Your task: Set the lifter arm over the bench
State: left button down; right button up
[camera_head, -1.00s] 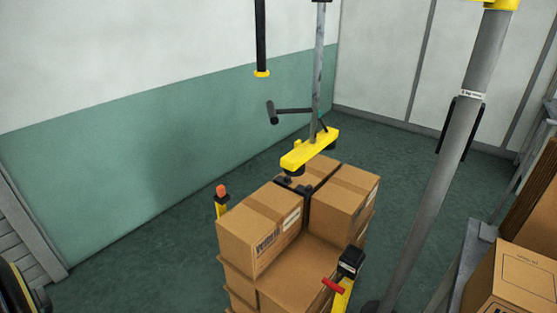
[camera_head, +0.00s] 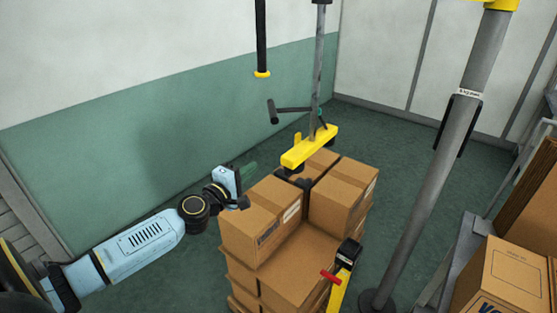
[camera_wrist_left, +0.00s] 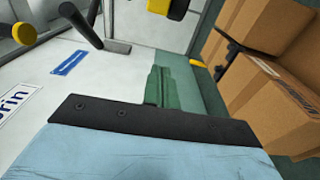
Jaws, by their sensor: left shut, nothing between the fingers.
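The lifter's yellow suction head (camera_head: 310,148) hangs on a grey tube (camera_head: 319,75) just above the stacked cartons, with a black-gripped side handle (camera_head: 272,111) to its left. The lifter's grey column (camera_head: 440,175) stands at the right; its overhead arm is out of frame. Part of the yellow head (camera_wrist_left: 160,5) shows at the top of the left wrist view. The bench (camera_head: 462,255) is at the lower right, partly cut off. My left gripper (camera_head: 250,169) is shut and empty, left of the cartons and apart from the handle. Its green fingers (camera_wrist_left: 160,86) show in the wrist view. My right gripper is not seen.
A stack of cartons (camera_head: 258,222) fills the centre, close to my left wrist. A yellow post with a red lever (camera_head: 341,277) stands before it. A carton (camera_head: 500,278) sits on the bench. A black tube (camera_head: 261,35) hangs at the back. Floor between stack and column is clear.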

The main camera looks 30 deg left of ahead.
pick_arm(q)
jog(key=shift+w, duration=0.1)
jog(key=w+d, duration=0.3)
jog(key=w, duration=0.5)
jog(key=shift+w+d+p, duration=0.2)
jog(key=shift+d+p, duration=0.1)
jog(key=shift+d, duration=0.1)
jog(key=shift+f, duration=0.1)
dwell(0.3)
